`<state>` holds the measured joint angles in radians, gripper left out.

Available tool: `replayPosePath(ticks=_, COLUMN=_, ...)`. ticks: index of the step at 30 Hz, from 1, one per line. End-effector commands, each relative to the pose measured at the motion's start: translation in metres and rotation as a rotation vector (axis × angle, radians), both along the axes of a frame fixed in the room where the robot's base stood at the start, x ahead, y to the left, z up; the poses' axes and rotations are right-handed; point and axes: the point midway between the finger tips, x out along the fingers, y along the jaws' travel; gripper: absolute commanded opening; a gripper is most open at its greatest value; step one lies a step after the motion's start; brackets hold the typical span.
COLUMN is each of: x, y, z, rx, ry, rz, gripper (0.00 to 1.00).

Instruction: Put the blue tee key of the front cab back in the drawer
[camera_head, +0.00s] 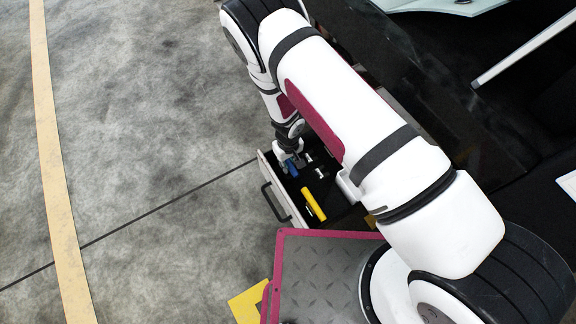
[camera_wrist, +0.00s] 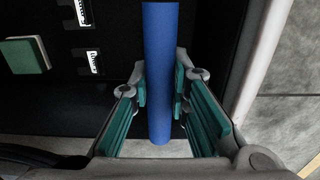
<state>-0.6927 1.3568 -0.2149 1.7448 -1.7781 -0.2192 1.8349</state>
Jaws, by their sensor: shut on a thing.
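The blue tee key (camera_wrist: 158,60) shows in the wrist view as a blue round bar between the teal pads of my gripper (camera_wrist: 160,95). My gripper is shut on it. The rest of the key is hidden. In the head view the blue key (camera_head: 291,168) shows as a small blue piece below my gripper (camera_head: 289,158), over the end of the drawer near its front. The drawer (camera_head: 289,207) is pulled open, with a black inside and a pale wall (camera_wrist: 256,60). I cannot tell whether the key touches the drawer floor.
A yellow bar (camera_head: 313,204) lies in the drawer. Small white labels (camera_wrist: 86,62) and a green block (camera_wrist: 25,55) are on the black drawer floor. The drawer front has a dark handle (camera_head: 274,203). My arm covers part of the drawer. Open concrete floor (camera_head: 150,130) lies to the left.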

Motion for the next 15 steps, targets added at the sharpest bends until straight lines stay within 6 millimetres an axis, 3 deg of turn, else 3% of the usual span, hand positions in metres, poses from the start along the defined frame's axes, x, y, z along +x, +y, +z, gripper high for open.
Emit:
replayPosePath(ticks=3, x=0.0008, y=-0.0003, z=-0.0169, rx=0.001, ry=-0.001, rz=0.0, gripper=0.0)
replayPosePath(ticks=14, x=0.0006, y=-0.0004, z=-0.0193, rx=0.0, ry=-0.001, rz=0.0, gripper=0.0)
replayPosePath(ticks=15, x=0.0004, y=-0.0005, z=-0.0201, rx=-0.001, ry=-0.001, rz=-0.001, gripper=0.19)
